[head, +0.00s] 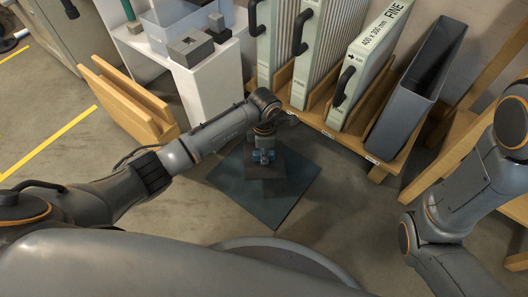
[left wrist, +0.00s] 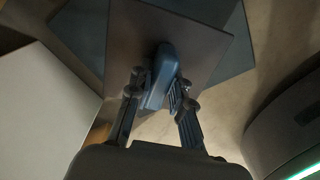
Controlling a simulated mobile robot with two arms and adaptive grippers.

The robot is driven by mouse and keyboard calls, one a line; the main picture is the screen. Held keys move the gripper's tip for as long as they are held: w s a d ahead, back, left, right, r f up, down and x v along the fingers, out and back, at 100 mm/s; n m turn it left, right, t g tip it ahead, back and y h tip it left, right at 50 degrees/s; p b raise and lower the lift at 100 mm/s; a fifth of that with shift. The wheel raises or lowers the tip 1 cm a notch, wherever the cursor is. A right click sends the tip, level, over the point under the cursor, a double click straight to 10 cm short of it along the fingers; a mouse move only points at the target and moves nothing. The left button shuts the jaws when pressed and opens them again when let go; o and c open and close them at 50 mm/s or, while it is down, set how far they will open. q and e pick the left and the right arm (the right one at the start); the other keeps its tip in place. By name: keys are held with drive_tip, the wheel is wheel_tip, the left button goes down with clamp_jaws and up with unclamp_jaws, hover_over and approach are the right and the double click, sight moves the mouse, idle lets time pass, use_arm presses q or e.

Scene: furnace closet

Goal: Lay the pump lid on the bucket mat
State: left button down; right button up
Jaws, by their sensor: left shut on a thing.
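The pump lid is a dark square plate (head: 278,186) with a blue handle. My left gripper (head: 264,156) is shut on that handle and points down over the bucket mat. In the left wrist view the blue handle (left wrist: 163,77) is between the fingers and the plate (left wrist: 208,48) spreads beyond them. The bucket mat (head: 240,190) is a flat blue-grey square on the floor; the lid covers part of it. I cannot tell whether the lid touches the mat or hovers over it. My right gripper is not in view; only my right arm shows.
A wooden rack (head: 376,148) with upright filters and a dark narrow bin (head: 415,90) stands behind the mat. A white stand (head: 205,95) and a wooden holder (head: 125,105) stand at the back left. Bare floor (head: 335,205) lies right of the mat.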

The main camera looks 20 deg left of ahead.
use_arm(q)
drive_tip(key=shift+f+b, duration=2)
drive_tip(key=shift+f, duration=1.2)
drive_tip(key=shift+f+b, duration=0.45)
drive_tip(key=shift+f, duration=0.2)
drive_tip(key=c, duration=1.1)
unclamp_jaws()
drive_tip(key=shift+c, duration=0.2)
wheel_tip(320, 180, up, 12)
drive_tip(key=shift+r, duration=0.1)
